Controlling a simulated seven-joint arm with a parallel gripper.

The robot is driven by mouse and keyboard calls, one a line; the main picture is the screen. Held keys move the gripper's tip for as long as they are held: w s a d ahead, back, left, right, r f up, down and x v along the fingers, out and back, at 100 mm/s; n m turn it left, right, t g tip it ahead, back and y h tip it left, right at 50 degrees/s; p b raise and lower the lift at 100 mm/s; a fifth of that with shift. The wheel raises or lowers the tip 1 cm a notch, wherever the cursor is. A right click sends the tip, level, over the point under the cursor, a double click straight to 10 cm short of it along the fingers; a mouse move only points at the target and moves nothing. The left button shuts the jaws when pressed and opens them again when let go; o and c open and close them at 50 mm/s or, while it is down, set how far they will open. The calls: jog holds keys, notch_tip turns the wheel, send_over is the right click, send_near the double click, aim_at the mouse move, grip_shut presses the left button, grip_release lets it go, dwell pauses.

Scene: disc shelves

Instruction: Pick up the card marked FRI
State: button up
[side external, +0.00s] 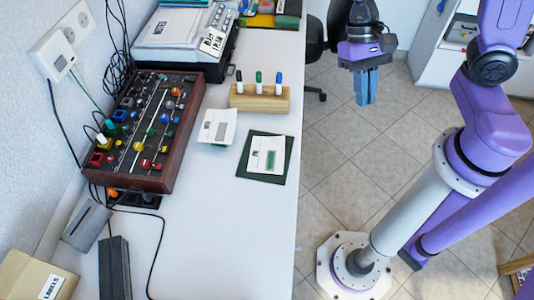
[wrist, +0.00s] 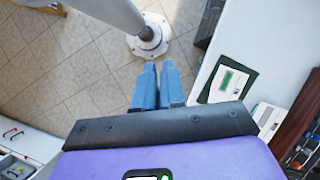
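Two white cards lie on the white table. One card with a green rectangle (side external: 267,154) rests on a dark green mat (side external: 246,172); it also shows in the wrist view (wrist: 228,82). The other card, with a grey rectangle (side external: 217,127), lies to its left, looks creased or tilted, and is partly cut off by my gripper's body in the wrist view (wrist: 268,117). The print on both is too small to read, so I cannot tell which says FRI. My gripper (side external: 366,100) hangs over the floor, right of the table, blue fingers together and empty (wrist: 159,67).
A wooden block (side external: 260,103) with three markers stands behind the cards. A LABELS box (side external: 35,278) sits front left. The table's front right is clear.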

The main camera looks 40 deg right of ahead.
jog(key=w+d+f+m+t+y, duration=0.25)
jog(key=w+f+m, duration=0.3)
jog(key=m, duration=0.55)
jog(key=w+d+f+m+t+y, duration=0.1)
jog(key=w+d+f+m+y, duration=0.4)
jog(key=m, duration=0.6)
jog(key=w+d+f+m+t+y, duration=0.1)
jog(key=w+d+f+m+y, duration=0.15)
jog(key=w+f+m, duration=0.55)
jog(key=m, duration=0.2)
send_near(285, 137)
jog(key=x, duration=0.3)
jog(key=shift+w+a+f, duration=0.1)
jog(key=shift+a+f, duration=0.2)
jog(key=shift+x, duration=2.55)
grip_shut()
jog(key=shift+r, duration=0.1)
